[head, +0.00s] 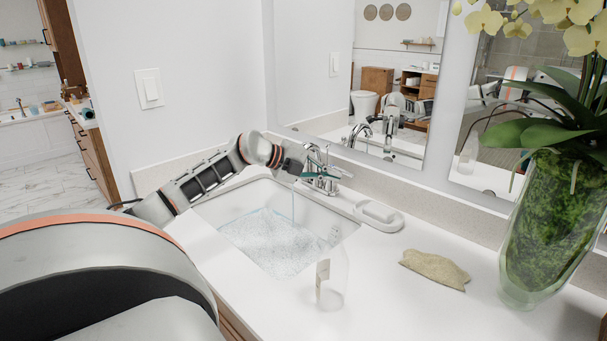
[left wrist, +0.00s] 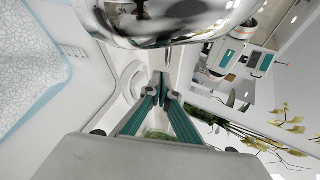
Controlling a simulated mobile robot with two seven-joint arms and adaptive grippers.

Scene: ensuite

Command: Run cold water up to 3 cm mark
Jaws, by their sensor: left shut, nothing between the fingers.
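The chrome faucet (head: 322,160) stands at the back of the white sink (head: 215,208). A thin stream (head: 293,206) runs down from the spout into the basin, where clear, rippled water (head: 265,240) covers the bottom. My left gripper (head: 321,178) is at the faucet, its teal fingers beside the handle area; contact cannot be told. In the left wrist view the gripper (left wrist: 161,84) is shut and empty, just below the large, shiny faucet body (left wrist: 150,20). The water (left wrist: 25,65) shows at left there. I cannot make out a 3 cm mark. My right gripper is out of view.
A white soap dish (head: 378,215) sits right of the faucet. A clear bottle (head: 332,280) stands at the sink's front edge. A beige cloth (head: 435,268) and a glass vase (head: 545,235) with orchids are on the counter at right. A mirror (head: 360,70) backs the sink.

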